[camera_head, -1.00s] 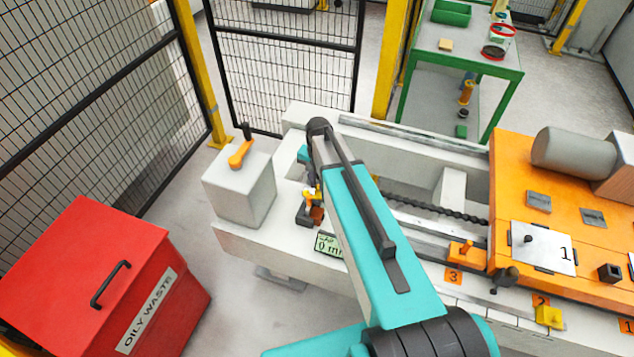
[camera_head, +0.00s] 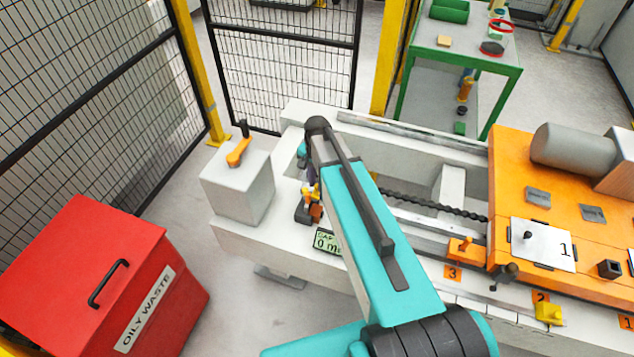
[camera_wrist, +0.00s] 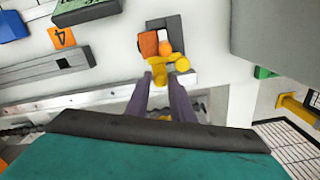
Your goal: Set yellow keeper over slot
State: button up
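The yellow keeper (camera_wrist: 170,62) is at the top centre of the wrist view, against an orange block (camera_wrist: 148,44) and a dark bracket (camera_wrist: 172,28). In the head view the yellow keeper (camera_head: 310,192) is small and partly hidden by my arm, above the dark bracket (camera_head: 303,213). My gripper (camera_wrist: 164,74) reaches up from below with two purple-grey fingers apart, their tips at the keeper's near side. Some yellow shows between the tips; whether they press on it is unclear. The slot is not clearly visible beneath these parts.
A grey box with an orange lever (camera_head: 238,155) stands left of the bracket. A green gap display (camera_head: 327,241) lies beside it. An orange "4" label (camera_wrist: 62,37) and a grey rail (camera_wrist: 45,72) are left in the wrist view. The orange carriage (camera_head: 510,180) is at right.

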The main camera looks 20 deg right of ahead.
jog(key=shift+o, duration=1.4)
jog(key=shift+r, duration=0.15)
notch_tip(320, 180, up, 14)
jog(key=b, duration=0.1)
jog(key=shift+f+b, duration=0.25)
jog(key=shift+b, duration=0.15)
